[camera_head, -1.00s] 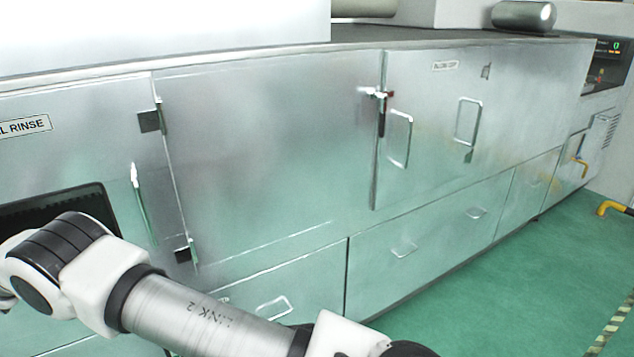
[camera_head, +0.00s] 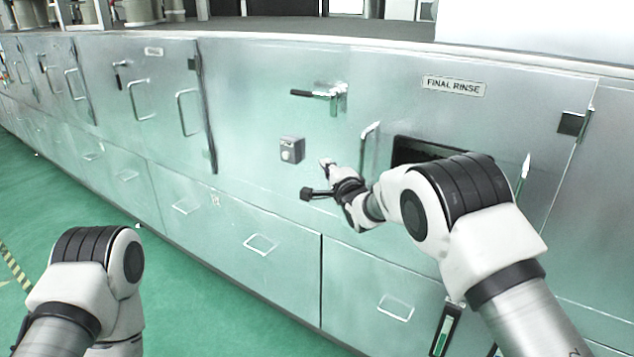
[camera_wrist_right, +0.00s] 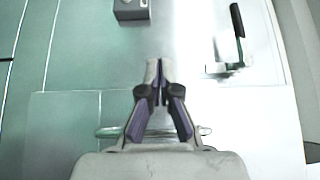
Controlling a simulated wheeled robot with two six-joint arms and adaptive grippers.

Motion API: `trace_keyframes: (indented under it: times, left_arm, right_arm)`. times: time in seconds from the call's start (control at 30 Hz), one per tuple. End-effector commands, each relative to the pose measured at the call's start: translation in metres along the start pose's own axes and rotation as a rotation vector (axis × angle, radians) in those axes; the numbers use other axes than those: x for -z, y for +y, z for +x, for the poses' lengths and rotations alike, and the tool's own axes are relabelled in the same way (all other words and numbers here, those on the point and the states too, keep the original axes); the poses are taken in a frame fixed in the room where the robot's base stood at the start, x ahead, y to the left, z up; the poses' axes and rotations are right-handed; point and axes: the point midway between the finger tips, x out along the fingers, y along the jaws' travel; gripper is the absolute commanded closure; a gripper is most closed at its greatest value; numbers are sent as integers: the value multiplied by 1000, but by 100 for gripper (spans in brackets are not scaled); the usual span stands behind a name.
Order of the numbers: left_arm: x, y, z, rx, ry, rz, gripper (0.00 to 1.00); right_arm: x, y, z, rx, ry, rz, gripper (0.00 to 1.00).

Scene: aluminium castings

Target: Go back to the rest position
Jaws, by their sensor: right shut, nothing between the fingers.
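My right gripper (camera_head: 327,163) is at the end of the right arm, in front of the metal door marked FINAL RINSE, and looks clear of its handles. In the right wrist view the right gripper (camera_wrist_right: 153,66) has its fingertips together with nothing between them. My left arm's elbow shows at the lower left of the head view. The left gripper is not in view.
The door carries a lever latch (camera_head: 328,94), a small grey box (camera_head: 291,150) and a bar handle (camera_head: 369,147). A dark window (camera_head: 420,150) is partly behind my right arm. Drawers with handles (camera_head: 261,245) lie below. Green floor (camera_head: 190,310) is free at lower left.

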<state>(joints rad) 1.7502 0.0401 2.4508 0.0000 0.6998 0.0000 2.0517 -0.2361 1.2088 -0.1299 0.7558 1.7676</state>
Motion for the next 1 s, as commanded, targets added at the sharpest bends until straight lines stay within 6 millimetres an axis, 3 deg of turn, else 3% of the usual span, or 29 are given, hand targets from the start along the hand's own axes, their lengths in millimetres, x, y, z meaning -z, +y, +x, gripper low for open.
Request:
trace_keyframes:
  times: [0.17, 0.27, 0.33, 0.43, 0.53, 0.67, 0.8, 0.87, 1.0]
  left_arm:
    - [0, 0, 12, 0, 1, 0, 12]
    - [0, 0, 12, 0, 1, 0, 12]
    - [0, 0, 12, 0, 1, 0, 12]
    - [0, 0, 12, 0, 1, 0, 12]
    - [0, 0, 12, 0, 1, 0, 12]
    - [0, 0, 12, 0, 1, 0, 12]
    - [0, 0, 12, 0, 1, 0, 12]
    - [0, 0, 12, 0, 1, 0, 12]
    - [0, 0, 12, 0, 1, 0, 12]
  right_arm:
    - [-31, 5, -21, -5, -3, -1, 100]
    - [-37, 7, -27, -7, -1, 1, 100]
    - [-35, 21, -29, -26, 3, 10, 100]
    - [-12, 66, -38, -90, 38, 46, 100]
    - [16, 137, -69, -219, 90, 89, 100]
    - [45, 233, -135, -430, 153, 103, 100]
    - [60, 320, -229, -682, 167, 20, 100]
    - [62, 351, -275, -796, 150, -34, 100]
    - [54, 402, -393, -1073, 34, -192, 100]
